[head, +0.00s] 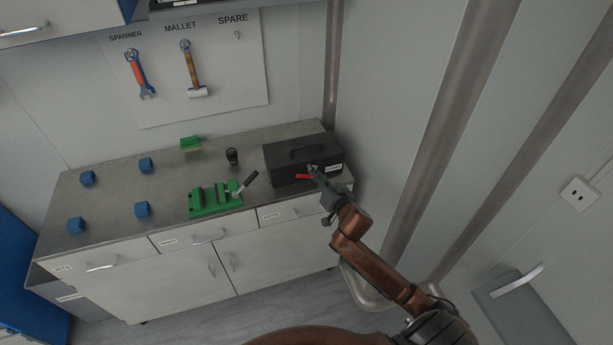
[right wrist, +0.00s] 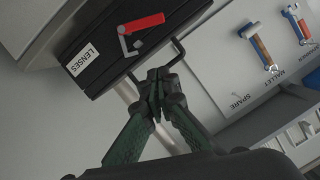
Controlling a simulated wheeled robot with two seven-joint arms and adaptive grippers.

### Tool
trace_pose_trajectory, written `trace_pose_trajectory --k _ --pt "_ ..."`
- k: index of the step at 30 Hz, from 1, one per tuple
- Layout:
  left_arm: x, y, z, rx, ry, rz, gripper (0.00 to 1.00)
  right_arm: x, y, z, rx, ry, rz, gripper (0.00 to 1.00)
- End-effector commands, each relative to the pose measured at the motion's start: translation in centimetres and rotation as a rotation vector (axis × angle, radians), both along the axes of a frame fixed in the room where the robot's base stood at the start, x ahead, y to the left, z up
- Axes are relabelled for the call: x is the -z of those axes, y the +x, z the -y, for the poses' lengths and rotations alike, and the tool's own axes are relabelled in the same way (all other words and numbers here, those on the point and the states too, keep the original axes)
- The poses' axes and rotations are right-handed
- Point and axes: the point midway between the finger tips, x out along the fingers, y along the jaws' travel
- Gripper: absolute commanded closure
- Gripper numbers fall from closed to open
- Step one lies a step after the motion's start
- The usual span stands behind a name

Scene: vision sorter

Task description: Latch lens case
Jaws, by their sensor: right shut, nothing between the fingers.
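The lens case (head: 277,163) is a black box with a handle on top, at the right end of the counter. Its lid looks down. A red latch lever (head: 302,176) with a thin metal loop is on its front; both also show in the right wrist view (right wrist: 143,23). I cannot tell whether the loop is hooked. A white LENSES label (right wrist: 84,58) is beside the latch. My right gripper (head: 314,171) is shut and empty in front of the case, just right of the lever; its fingertips (right wrist: 160,76) look apart from the lever. My left gripper is out of view.
A green fixture (head: 208,203) with a black-handled lever stands left of the case. A dark cylinder (head: 232,156), a green block (head: 190,143) and several blue blocks (head: 87,178) are on the counter (head: 110,215). A wall and pipe rise close on the right.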

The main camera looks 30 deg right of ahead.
Motion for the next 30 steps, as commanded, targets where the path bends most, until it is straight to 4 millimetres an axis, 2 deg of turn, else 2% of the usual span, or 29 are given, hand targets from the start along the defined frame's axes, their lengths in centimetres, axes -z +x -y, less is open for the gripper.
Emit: trace_pose_trajectory --k 1,9,12,18,30 --pt "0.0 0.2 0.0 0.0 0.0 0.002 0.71 0.2 1.2 0.2 0.0 -0.001 0.001 1.0" --pt "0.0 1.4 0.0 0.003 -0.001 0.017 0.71 1.4 6.5 0.9 0.0 -0.003 0.0 1.0" --pt "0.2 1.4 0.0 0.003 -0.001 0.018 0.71 3.3 6.5 0.2 0.0 0.002 -0.004 1.0" --pt "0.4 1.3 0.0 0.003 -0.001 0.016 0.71 4.9 6.6 -0.6 -0.002 0.001 -0.001 1.0" --pt "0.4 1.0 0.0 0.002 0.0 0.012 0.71 5.2 6.6 -0.7 -0.002 -0.001 -0.001 1.0"
